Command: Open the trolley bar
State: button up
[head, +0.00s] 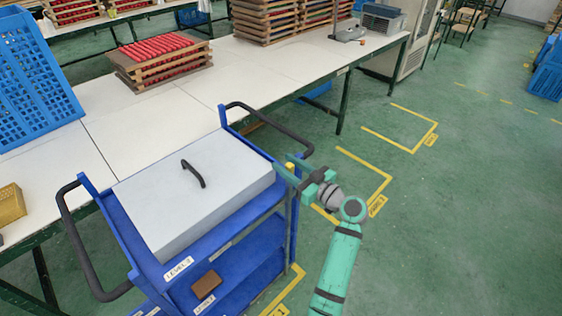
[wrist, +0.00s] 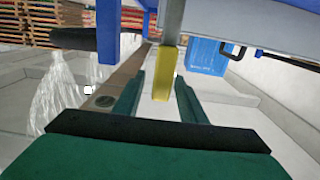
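The blue trolley (head: 240,262) stands beside the long white table, with a grey lidded box on its top level. A grey bar with a yellow end (wrist: 164,84) hangs down in the wrist view, and the yellow end (head: 290,165) also shows small at the trolley's right corner in the head view. My teal gripper (head: 293,178) is at that corner. In the wrist view my gripper (wrist: 160,92) is open, with one finger on each side of the yellow end. Gaps show beside it, and I cannot tell whether it touches. The bar's upper part is cut off.
The grey box (head: 195,190) has a black handle. Black push handles (head: 270,125) stick out at the trolley's ends. The white table (head: 150,125) carries blue crates and wooden racks of red pieces. Green floor with yellow markings (head: 370,170) is clear to the right.

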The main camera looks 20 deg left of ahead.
jog(key=shift+x, duration=1.3)
grip_shut()
jog(key=shift+w+d, duration=0.3)
jog(key=shift+w, duration=0.35)
jog(key=shift+w+d, duration=0.35)
jog(key=shift+w, duration=0.25)
jog(key=shift+w+d, duration=0.3)
jog(key=shift+w, duration=0.35)
grip_release()
jog(key=shift+w+d, duration=0.15)
jog(key=shift+d, duration=0.35)
jog(key=v, duration=1)
jog(key=shift+s, duration=0.35)
